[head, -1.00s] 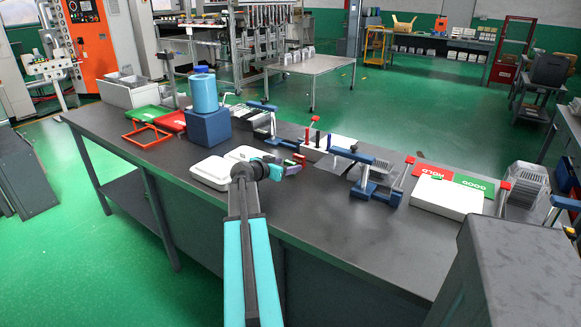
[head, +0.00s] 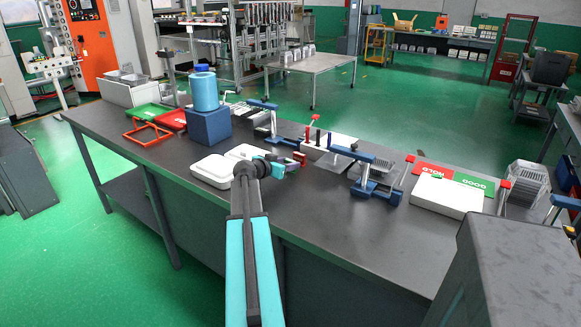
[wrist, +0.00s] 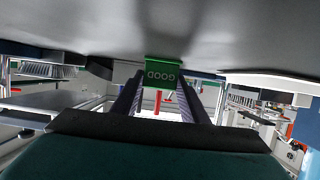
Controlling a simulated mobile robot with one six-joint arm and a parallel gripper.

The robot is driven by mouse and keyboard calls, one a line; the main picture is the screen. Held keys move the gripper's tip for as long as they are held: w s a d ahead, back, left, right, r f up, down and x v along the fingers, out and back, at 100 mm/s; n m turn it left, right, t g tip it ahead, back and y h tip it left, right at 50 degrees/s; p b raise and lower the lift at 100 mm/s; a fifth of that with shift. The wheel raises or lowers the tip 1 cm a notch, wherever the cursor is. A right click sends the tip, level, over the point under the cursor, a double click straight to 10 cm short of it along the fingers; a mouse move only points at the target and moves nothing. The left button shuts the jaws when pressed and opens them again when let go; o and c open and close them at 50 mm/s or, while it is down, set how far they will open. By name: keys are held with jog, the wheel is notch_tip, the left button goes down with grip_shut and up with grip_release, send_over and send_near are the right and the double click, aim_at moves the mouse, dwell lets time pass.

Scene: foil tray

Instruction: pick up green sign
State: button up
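A small green sign lettered GOOD (wrist: 162,73) shows in the wrist view, centred between the two dark fingers of my gripper (wrist: 159,84). How far the sign lies beyond the fingertips is hard to tell. In the head view my gripper (head: 287,167) is low over the middle of the bench and points right. A flat green GOOD panel (head: 474,182) lies at the right of the bench beside a red HOLD panel (head: 432,170).
White boxes (head: 212,171) sit just left of my gripper on the dark bench (head: 330,225). A small red piece (head: 300,158) is close by its tip. Blue clamps (head: 375,190) stand to the right. A blue block (head: 208,126) carries a cylinder. The front bench strip is clear.

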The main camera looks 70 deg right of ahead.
jog(key=shift+r, duration=0.1)
notch_tip(320, 180, up, 10)
jog(key=shift+b, duration=0.45)
dwell(0.5)
jog(key=shift+w, duration=0.1)
dwell(0.5)
